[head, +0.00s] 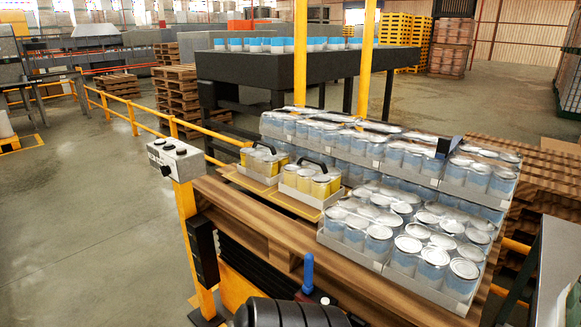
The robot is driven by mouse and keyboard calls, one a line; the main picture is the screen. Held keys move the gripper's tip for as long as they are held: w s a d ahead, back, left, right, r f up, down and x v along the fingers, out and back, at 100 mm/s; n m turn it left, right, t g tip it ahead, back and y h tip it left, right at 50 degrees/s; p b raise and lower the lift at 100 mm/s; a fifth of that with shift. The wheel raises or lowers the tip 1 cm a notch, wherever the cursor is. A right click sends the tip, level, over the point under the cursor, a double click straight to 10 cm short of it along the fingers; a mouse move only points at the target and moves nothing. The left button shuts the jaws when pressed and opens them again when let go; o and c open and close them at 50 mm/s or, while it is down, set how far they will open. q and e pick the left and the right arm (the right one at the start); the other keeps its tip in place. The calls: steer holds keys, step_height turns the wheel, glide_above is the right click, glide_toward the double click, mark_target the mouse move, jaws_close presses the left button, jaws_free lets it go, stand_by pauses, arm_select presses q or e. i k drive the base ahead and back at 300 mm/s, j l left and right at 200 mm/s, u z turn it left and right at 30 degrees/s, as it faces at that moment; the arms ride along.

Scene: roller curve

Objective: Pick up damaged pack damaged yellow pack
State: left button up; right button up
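Two small packs of yellow cans with black carry handles sit side by side on the left part of the wooden pallet in the head view. The left yellow pack (262,162) is farther away, and the right yellow pack (320,186) is nearer. Each sits in a light cardboard tray. I cannot tell from this view which one is damaged. Neither of my grippers shows in this view.
Trays of blue cans (375,241) with clear wrap fill the pallet's right side, higher at the back. A grey button box (175,158) on a yellow post stands left of the pallet (237,211). Yellow uprights (300,60) rise behind the packs. Open floor lies left.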

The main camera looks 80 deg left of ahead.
mark_target(263, 162)
steer(key=u, duration=2.9)
steer(key=i+j+u, duration=1.05)
steer(key=i, duration=0.35)
steer(key=i+u, duration=0.35)
steer(key=i, duration=0.15)
steer(key=i+z, duration=0.15)
steer(key=i, duration=0.45)
steer(key=i+j+z, duration=0.15)
steer(key=i, duration=0.45)
steer(key=i+z, duration=0.2)
steer(key=z, duration=0.25)
steer(key=i+z, duration=0.2)
steer(key=z, duration=0.2)
steer(key=i+j+z, duration=0.15)
steer(key=z, duration=0.3)
steer(key=i+j+z, duration=0.2)
steer(key=z, duration=0.2)
steer(key=i, duration=0.05)
